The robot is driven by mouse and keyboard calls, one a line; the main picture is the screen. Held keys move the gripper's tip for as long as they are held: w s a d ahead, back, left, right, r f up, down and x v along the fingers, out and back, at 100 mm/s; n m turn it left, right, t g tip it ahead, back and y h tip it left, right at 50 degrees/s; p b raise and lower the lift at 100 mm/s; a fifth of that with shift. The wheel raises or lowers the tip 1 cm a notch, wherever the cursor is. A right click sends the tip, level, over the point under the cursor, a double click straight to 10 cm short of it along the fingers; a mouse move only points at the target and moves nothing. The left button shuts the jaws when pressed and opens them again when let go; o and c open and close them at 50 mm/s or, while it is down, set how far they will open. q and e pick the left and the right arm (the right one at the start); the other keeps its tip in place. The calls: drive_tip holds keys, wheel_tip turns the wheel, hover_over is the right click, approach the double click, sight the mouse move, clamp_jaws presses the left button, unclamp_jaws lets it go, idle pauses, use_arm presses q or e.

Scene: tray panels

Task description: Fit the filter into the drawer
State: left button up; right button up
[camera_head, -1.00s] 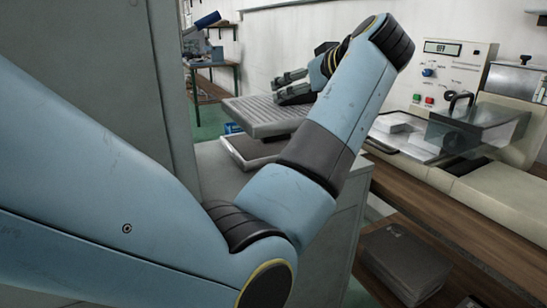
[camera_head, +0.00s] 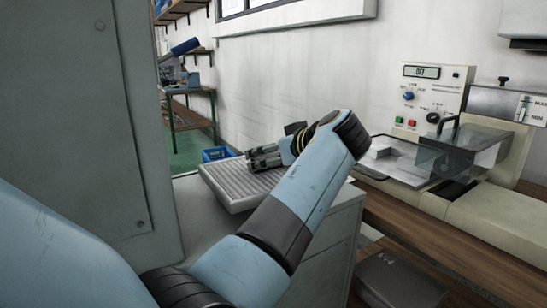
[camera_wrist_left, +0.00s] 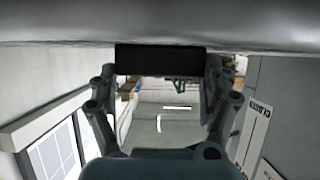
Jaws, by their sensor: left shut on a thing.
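The filter appears to be the grey ribbed panel (camera_head: 226,188) in the head view, lying low and roughly level over the grey cabinet top. My left gripper (camera_head: 263,158) reaches over the panel's far right part and is shut on it. In the left wrist view a dark bar (camera_wrist_left: 160,60) lies between the fingers, close under a broad grey surface. The drawer does not show clearly; the shallow tray seen earlier is hidden under the panel. I cannot tell whether the panel is seated in it. My right gripper is out of view.
A tall grey cabinet (camera_head: 80,110) stands close on the left. A beige machine (camera_head: 430,92) with a display and a clear cover (camera_head: 462,150) stands on the wooden bench at right. A dark box (camera_head: 400,280) lies lower down. A blue crate (camera_head: 216,154) is behind the panel.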

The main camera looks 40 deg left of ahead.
use_arm(q)
drive_tip(key=shift+f, duration=0.3)
drive_tip(key=o, duration=1.2)
drive_tip(key=shift+r, duration=0.1)
